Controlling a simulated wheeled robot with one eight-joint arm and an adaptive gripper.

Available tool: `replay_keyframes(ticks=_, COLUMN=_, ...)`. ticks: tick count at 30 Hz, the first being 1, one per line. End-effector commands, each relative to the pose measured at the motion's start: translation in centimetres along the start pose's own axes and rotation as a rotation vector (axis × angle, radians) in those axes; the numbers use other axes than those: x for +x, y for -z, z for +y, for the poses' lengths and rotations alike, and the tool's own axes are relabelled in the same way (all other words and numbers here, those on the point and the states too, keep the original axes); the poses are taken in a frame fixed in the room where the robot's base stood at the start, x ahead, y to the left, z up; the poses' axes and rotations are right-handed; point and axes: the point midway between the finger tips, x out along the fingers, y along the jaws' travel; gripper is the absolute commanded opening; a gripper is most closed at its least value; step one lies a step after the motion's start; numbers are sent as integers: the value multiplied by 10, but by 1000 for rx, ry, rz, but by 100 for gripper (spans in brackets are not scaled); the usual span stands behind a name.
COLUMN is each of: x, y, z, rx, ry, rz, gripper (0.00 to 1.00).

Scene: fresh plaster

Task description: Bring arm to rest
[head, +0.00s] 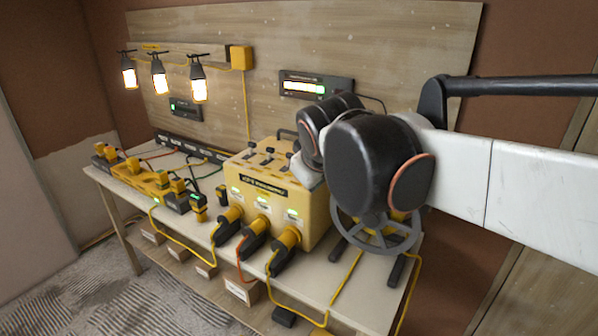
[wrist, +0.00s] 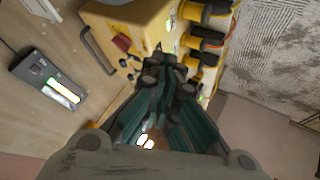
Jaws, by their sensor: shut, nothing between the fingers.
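My arm reaches in from the right in the head view, a white link ending in black joints in front of the yellow power box (head: 265,190). The joints cover part of the box's right side. My gripper cannot be made out in the head view. In the wrist view my gripper (wrist: 170,77) points toward the yellow box (wrist: 133,22), its dark teal fingers drawn together with nothing between them. I cannot tell how far the fingertips are from the box. No held object shows.
A wooden bench (head: 190,225) carries the box, a yellow power strip (head: 145,178), plugs and cables. A grey round frame (head: 378,243) stands beside the box, partly behind my arm. Three lit lamps (head: 159,76) hang from the back board. Open floor (head: 110,295) lies front left.

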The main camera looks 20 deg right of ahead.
Motion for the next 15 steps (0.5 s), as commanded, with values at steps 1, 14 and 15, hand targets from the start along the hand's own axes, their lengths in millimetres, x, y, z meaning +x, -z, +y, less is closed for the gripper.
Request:
replay_keyframes(ticks=1, x=0, y=-3, z=-1, rx=7, ry=2, rz=-1, gripper=0)
replay_keyframes(ticks=14, x=-1, y=-6, z=-3, rx=16, ry=5, rz=-3, gripper=0)
replay_keyframes(ticks=15, x=-1, y=-8, z=-4, rx=20, ry=7, rz=-3, gripper=0)
